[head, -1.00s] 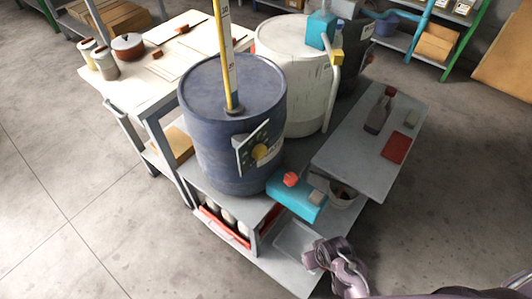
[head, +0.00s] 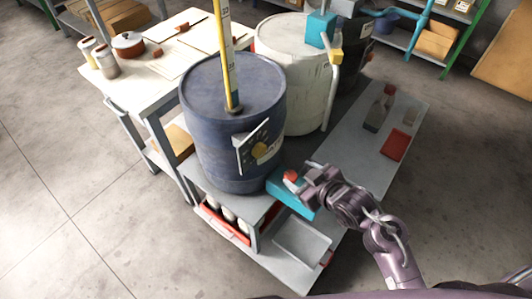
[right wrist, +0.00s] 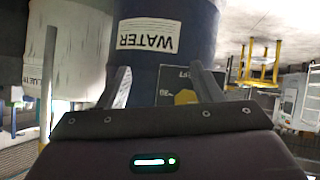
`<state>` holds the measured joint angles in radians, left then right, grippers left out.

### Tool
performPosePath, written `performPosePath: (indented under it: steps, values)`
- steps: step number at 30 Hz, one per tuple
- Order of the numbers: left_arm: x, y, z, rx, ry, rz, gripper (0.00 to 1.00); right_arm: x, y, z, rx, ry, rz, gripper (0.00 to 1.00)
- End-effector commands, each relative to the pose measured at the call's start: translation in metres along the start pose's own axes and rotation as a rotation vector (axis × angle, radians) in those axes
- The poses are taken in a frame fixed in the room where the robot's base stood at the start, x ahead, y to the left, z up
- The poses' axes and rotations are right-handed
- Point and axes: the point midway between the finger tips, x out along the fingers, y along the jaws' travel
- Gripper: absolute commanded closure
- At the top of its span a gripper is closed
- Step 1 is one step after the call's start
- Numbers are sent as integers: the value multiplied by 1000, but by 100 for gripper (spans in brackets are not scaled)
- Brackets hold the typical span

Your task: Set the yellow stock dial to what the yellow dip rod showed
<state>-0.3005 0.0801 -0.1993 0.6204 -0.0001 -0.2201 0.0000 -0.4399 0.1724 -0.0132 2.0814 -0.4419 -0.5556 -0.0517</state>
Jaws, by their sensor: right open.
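The yellow dip rod (head: 224,50) stands upright in the top of the blue drum (head: 225,150); its scale marks are too small to read. The yellow stock dial (head: 260,150) sits on a small dark panel (head: 247,152) on the drum's front. In the right wrist view, upside down, the dial's yellow knob (right wrist: 185,97) shows partly behind the gripper body. My right gripper (head: 300,184) is open and empty, in front of the drum, below and right of the dial, apart from it. Its fingers (right wrist: 163,82) frame part of the drum and panel. My left gripper is out of view.
A turquoise box (head: 290,195) with a red knob stands by the drum's foot, close to my right gripper. A white drum (head: 290,45) stands behind. A grey side shelf (head: 345,160) holds a bottle (head: 379,110) and red pad (head: 395,145). Open floor lies at left.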

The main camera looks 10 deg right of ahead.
Motion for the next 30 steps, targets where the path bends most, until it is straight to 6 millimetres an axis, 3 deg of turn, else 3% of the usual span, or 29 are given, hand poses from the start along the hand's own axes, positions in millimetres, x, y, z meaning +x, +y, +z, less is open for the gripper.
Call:
performPosePath:
  steps: [5,12,17,30]
  values:
    - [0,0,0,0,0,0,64,13,-10,-19,-58,291,-110,41]
    - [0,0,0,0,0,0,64,2,-17,-35,-41,563,-210,41]
    - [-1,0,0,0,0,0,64,2,-18,-41,-31,612,-225,41]
    - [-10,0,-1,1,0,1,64,52,-32,-76,-30,610,-222,41]
